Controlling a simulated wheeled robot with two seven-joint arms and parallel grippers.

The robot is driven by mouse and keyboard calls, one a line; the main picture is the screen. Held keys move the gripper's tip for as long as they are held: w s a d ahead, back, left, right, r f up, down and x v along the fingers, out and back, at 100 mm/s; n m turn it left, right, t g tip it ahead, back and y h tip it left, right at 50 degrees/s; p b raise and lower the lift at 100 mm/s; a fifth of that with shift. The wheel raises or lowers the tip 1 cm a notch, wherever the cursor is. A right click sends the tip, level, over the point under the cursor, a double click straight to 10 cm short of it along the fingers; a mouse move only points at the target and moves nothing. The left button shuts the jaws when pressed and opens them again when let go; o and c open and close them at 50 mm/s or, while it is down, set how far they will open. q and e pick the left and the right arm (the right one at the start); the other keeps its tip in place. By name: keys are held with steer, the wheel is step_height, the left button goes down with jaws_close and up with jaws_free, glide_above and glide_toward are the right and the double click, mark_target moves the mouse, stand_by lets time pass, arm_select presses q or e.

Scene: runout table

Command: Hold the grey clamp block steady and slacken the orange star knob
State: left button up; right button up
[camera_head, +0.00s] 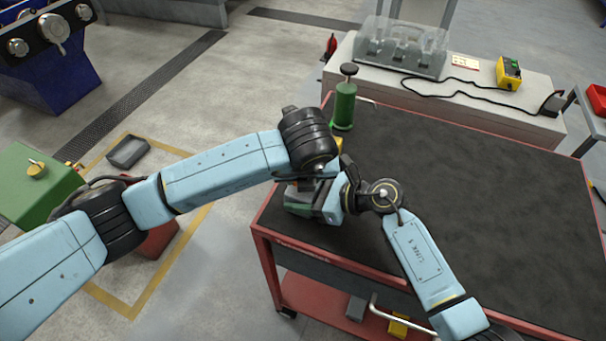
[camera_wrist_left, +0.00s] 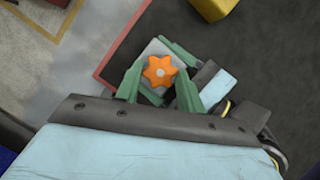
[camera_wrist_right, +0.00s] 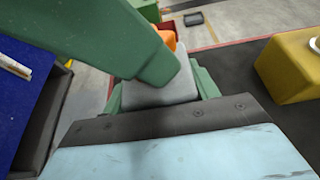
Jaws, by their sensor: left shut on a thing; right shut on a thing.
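The orange star knob (camera_wrist_left: 159,71) sits on top of the grey clamp block (camera_wrist_left: 155,50) near the table's left edge. My left gripper (camera_wrist_left: 160,79) has its green fingers on either side of the knob, shut on it. My right gripper (camera_wrist_right: 163,88) is shut on the grey clamp block (camera_wrist_right: 165,92) from the side. In the right wrist view the knob (camera_wrist_right: 167,40) shows partly, behind a large green finger crossing the upper left. In the head view my right gripper (camera_head: 328,200) shows beside my left wrist, which hides the knob.
A yellow object (camera_wrist_right: 290,66) stands on the dark-topped red table (camera_head: 480,185) close by. A green cylinder with a black knob (camera_head: 344,106) stands at the table's far left corner. The table's right side is clear. A grey bench (camera_head: 460,95) stands behind.

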steer(key=shift+f, duration=0.1)
arm_select(q)
steer(key=o, duration=1)
steer(key=shift+c, duration=0.2)
